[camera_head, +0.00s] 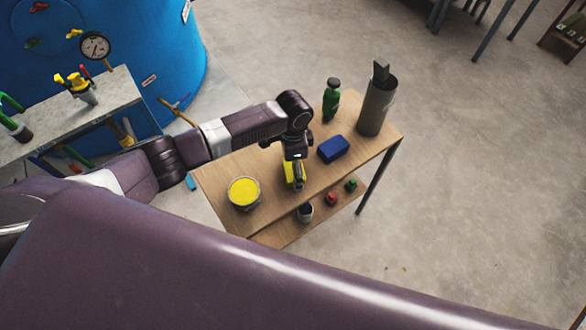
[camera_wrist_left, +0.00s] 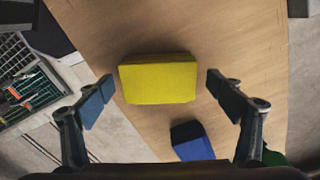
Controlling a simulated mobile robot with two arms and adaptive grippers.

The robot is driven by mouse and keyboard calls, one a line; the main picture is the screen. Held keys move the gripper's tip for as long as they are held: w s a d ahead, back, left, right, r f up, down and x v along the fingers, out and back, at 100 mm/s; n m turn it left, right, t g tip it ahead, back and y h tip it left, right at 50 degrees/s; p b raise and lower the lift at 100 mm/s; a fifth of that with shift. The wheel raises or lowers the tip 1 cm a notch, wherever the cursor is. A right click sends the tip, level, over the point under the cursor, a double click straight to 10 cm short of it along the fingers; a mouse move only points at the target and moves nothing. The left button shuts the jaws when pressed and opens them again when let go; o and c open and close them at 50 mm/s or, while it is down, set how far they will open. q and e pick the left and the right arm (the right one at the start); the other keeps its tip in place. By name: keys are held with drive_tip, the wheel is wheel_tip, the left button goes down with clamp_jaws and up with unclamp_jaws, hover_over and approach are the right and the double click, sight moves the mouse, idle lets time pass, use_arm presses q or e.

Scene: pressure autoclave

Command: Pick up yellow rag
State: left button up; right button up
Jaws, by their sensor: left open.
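The yellow rag (camera_wrist_left: 158,79) is a folded block lying on the wooden table (camera_wrist_left: 230,35). In the left wrist view it sits ahead of and between the spread fingers of my left gripper (camera_wrist_left: 160,97), with a gap on each side. In the head view my left gripper (camera_head: 296,180) hangs over the yellow rag (camera_head: 290,170) and hides part of it. The left gripper is open and empty. My right gripper does not show in either view.
A blue block (camera_head: 333,149), green bottle (camera_head: 331,100) and grey cylinder (camera_head: 376,105) stand right of the rag. A tin with yellow contents (camera_head: 243,192) stands left. A lower shelf (camera_head: 283,232) holds small items. A blue tank (camera_head: 150,60) rises behind a side bench (camera_head: 60,120).

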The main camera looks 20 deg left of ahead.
use_arm(q)
drive_tip(key=shift+d+f, duration=0.1)
drive_tip(key=shift+f, duration=0.2)
drive_tip(key=c, duration=1.3)
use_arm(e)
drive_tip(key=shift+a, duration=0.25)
use_arm(q)
drive_tip(key=shift+r, duration=0.1)
wheel_tip(320, 180, up, 20)
drive_tip(key=shift+r+b, duration=0.1)
drive_tip(key=shift+b, duration=1.15)
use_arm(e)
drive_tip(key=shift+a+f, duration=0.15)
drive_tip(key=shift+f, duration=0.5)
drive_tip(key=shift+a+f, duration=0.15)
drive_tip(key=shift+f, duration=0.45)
